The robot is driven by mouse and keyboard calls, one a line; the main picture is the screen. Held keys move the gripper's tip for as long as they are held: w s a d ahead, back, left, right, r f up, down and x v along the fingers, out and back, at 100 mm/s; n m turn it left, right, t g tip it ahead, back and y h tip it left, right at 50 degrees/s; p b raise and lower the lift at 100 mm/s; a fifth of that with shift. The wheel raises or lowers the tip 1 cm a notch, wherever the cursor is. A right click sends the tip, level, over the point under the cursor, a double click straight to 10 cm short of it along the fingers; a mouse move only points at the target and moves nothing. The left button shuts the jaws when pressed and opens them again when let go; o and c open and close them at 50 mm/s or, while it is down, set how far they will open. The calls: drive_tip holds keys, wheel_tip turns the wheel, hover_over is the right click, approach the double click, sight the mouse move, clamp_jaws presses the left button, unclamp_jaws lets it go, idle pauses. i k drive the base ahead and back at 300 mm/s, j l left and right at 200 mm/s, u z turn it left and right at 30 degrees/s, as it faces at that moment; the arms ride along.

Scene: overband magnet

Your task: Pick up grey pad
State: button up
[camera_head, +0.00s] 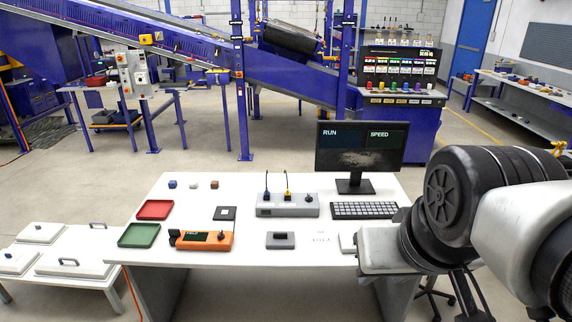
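A small grey pad (281,240), a flat block with a darker top, lies on the white table (200,256) near its front edge, right of an orange device (205,240). It is fully visible and nothing touches it. My arm is at the right, over the table's right end. No fingers can be made out, so I cannot tell whether my gripper is open or shut.
Red (155,210) and green (139,235) trays, a black square (225,213), a grey control box (287,205) with cables, a keyboard (364,210) and a monitor (362,150) stand on the table. Small blocks lie at the back left. A low white table (75,261) is at left.

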sight(274, 240)
drive_tip(key=i+j+z, duration=0.25)
drive_tip(key=i+j, duration=0.3)
drive_tip(key=i+j+z, duration=0.3)
drive_tip(key=i+j, duration=0.4)
drive_tip(key=i, duration=0.05)
